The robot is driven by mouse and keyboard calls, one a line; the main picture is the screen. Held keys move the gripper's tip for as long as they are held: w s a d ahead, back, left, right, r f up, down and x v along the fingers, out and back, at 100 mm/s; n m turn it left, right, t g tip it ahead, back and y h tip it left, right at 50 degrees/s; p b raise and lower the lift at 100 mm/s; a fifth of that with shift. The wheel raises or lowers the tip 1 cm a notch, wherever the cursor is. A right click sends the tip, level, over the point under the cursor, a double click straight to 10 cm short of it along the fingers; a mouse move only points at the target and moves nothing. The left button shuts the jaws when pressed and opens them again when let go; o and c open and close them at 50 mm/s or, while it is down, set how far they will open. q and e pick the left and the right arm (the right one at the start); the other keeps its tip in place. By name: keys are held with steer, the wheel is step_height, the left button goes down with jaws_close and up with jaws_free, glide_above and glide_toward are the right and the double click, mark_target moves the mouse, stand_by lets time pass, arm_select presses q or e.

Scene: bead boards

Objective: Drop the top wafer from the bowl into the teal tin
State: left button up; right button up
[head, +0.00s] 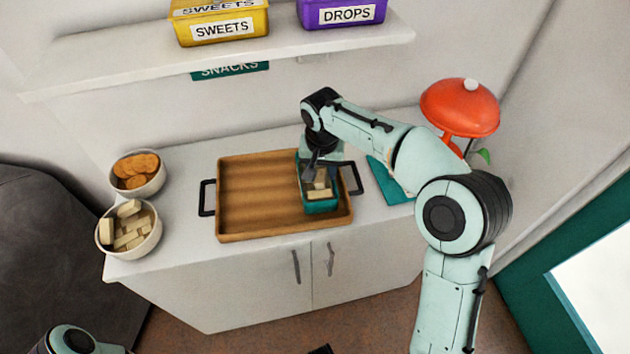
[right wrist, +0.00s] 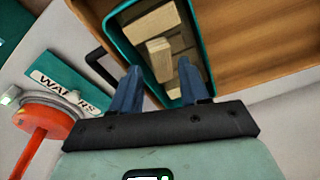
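The teal tin (head: 320,207) stands on the right part of the wooden tray, with several pale wafers in it. One wafer (right wrist: 159,58) is tilted up from the others in the tin, in line with the gap between my right fingers. My right gripper (head: 312,170) is over the tin, pointing down. In the right wrist view its fingers (right wrist: 160,68) are apart, with space on both sides of that wafer. The white bowl (head: 148,246) at the left counter edge holds a heap of pale wafers. My left gripper is not in view; only part of my left arm shows at bottom left.
The wooden tray (head: 250,233) with black handles is otherwise empty. A bowl of round biscuits (head: 150,186) stands behind the wafer bowl. A red lamp (head: 460,108) and a teal sign (right wrist: 55,88) are right of the tray. A shelf (head: 130,64) holds yellow and purple tins.

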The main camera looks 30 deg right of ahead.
steer(key=shift+r, duration=0.1)
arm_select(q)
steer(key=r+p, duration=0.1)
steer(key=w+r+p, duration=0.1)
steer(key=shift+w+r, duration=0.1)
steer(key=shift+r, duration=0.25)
arm_select(e)
step_height(320, 180, up, 13)
steer(key=s, duration=0.1)
steer(key=shift+s+a, duration=0.2)
steer(key=shift+a, duration=0.25)
